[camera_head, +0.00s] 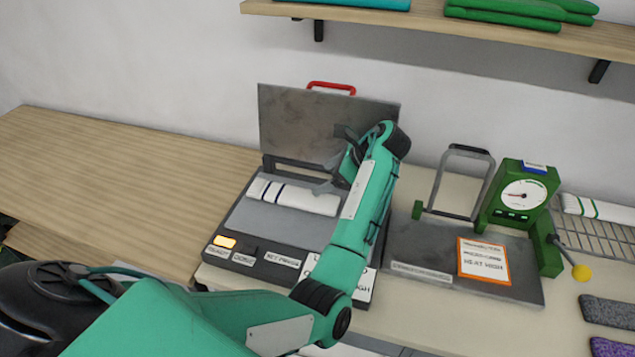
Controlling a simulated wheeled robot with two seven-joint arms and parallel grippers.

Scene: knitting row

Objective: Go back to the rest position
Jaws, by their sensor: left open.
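My left gripper (333,163) is at the end of my green arm, which reaches in from the lower left over the open press. Its dark fingers are spread apart, above and to the right of a rolled white cloth with dark stripes (290,197). The cloth lies on the press's grey lower plate (262,222), apart from the fingers as far as I can tell. The press lid (300,125), with a red handle (331,88), stands upright behind. My forearm hides the right part of the press. My right gripper is not in view.
To the right stands a flat grey press (410,250) with a raised frame handle (459,180) and a green dial gauge (522,195). A wire rack (600,238) holds another white roll. The wooden table (110,190) at left is bare. A shelf (400,20) hangs above.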

